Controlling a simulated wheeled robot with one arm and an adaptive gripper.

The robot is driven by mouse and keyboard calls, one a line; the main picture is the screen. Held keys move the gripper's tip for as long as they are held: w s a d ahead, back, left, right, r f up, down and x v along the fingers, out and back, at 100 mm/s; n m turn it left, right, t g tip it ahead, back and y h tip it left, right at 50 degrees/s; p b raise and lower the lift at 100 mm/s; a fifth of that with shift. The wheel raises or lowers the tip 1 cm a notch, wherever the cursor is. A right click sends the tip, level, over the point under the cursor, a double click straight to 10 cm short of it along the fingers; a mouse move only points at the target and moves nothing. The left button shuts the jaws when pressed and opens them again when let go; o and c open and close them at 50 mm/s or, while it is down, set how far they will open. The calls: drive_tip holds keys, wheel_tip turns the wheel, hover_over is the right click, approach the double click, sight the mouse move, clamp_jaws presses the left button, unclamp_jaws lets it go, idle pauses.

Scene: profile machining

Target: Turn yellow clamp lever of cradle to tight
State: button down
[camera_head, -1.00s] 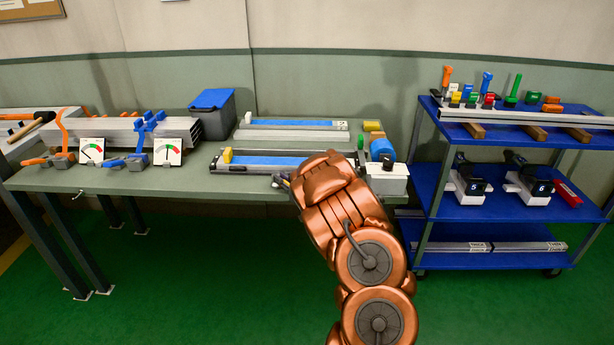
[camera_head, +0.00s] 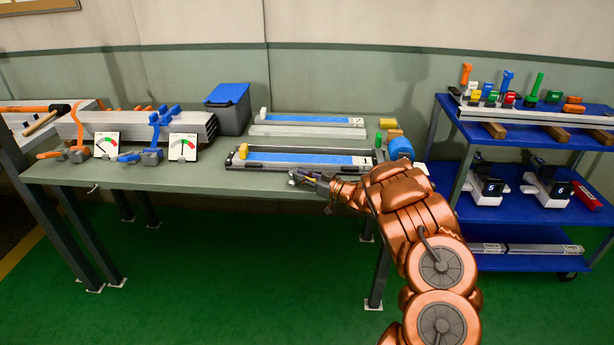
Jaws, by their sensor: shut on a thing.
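My gripper (camera_head: 300,178) is at the front edge of the bench, just in front of the near rail cradle (camera_head: 255,167). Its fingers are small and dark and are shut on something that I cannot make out. The near cradle holds a long blue-topped strip (camera_head: 305,158). A small yellow piece (camera_head: 243,151) stands at the cradle's left end, apart from my gripper. I cannot tell whether it is the clamp lever. My arm hides part of the cradle's right end.
A second blue-topped rail (camera_head: 310,121) lies behind. Dial gauges (camera_head: 183,148) and orange and blue clamps (camera_head: 153,157) stand left by stacked profiles. A blue-lidded bin (camera_head: 228,108) is at the back. A blue cart (camera_head: 520,205) stands right. Bare bench (camera_head: 190,178) lies left of my gripper.

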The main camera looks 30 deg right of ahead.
drive_tip(key=shift+d+r, duration=0.1)
drive_tip(key=c, duration=1.1)
unclamp_jaws()
drive_tip(key=v, duration=1.2)
